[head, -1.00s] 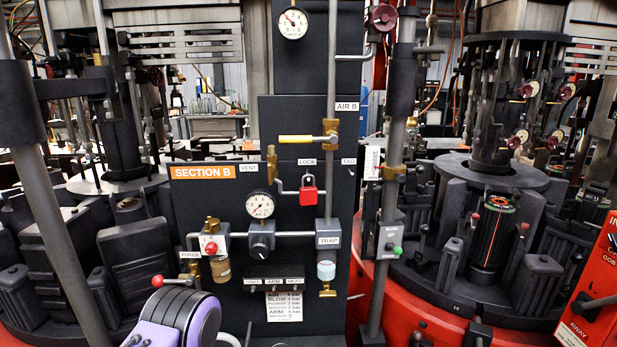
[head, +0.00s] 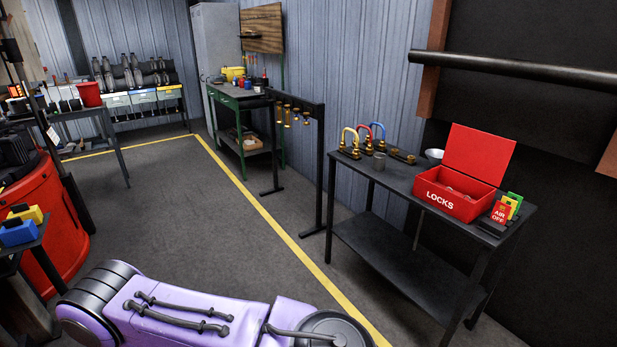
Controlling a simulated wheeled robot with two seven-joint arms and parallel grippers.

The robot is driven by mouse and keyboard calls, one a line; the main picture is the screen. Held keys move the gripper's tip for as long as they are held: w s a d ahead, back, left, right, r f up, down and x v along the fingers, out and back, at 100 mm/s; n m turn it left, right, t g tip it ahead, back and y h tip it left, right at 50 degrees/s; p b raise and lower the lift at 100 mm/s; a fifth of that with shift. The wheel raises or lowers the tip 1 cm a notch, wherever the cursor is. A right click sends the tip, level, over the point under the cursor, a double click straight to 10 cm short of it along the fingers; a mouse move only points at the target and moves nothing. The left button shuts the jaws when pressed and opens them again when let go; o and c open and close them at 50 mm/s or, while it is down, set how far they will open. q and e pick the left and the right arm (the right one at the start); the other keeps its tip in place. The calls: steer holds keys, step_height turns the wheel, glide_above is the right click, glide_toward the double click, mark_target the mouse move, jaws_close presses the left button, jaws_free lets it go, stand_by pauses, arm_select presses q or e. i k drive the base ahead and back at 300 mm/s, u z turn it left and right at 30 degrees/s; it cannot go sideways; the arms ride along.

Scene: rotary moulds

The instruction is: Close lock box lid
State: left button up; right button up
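The red lock box (head: 450,202), marked LOCKS, sits on a dark metal table (head: 400,178) at the right. Its red lid (head: 478,152) stands up, open, tilted back at the box's rear. Some small items lie inside the box, too small to make out. A purple link of my own arm crosses the bottom of the view, well apart from the table. Neither of my grippers shows.
Red, green and yellow tags (head: 504,209) stand right of the box. The floor (head: 200,225) before the table is clear, with a yellow line.

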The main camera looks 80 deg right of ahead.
mark_target(482, 156)
steer(key=z, duration=3.6)
steer(key=i, duration=0.1)
